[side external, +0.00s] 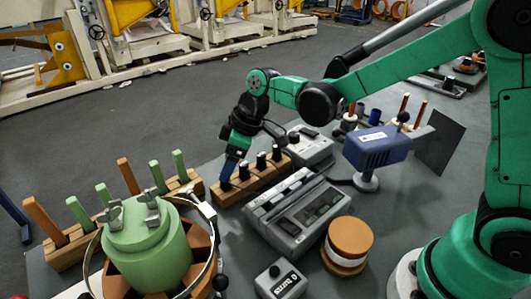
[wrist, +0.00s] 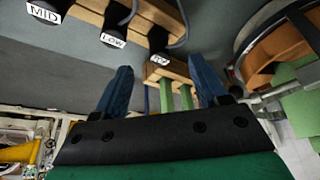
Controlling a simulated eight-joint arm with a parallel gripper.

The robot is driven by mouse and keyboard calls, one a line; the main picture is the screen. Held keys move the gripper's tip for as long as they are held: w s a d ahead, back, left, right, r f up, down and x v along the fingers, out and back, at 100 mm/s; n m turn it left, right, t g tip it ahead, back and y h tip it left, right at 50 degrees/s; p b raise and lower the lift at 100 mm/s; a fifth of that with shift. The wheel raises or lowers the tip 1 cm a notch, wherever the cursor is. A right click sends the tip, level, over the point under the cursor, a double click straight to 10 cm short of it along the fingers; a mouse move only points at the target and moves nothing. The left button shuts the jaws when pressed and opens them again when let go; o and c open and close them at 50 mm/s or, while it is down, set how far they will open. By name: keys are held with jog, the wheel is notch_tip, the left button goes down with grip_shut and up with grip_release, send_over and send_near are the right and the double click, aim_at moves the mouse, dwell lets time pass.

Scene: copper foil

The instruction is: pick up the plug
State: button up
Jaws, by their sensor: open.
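Several black plugs stand in a wooden block (side external: 262,178) on the grey table. In the wrist view, three plugs carry white labels: the MID plug (wrist: 52,6), the LOW plug (wrist: 118,18), and a plug with an unreadable label (wrist: 158,40). I cannot tell which one the task means. My gripper (side external: 228,172) points down at the left end of the block, close to the end plug. In the wrist view, my blue fingers (wrist: 160,66) are apart with nothing held. The unreadable-label plug shows ahead, between the fingertips. Whether a finger touches it is unclear.
A grey console (side external: 298,212) stands right of the block, with a smaller grey box (side external: 309,148) behind. A green-topped round fixture (side external: 148,250) and another wooden block with green and orange sticks (side external: 72,250) stand left. Thin cables run by the plugs.

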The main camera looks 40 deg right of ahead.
aim_at(226, 185)
jog(key=shift+x, duration=1.95)
grip_shut()
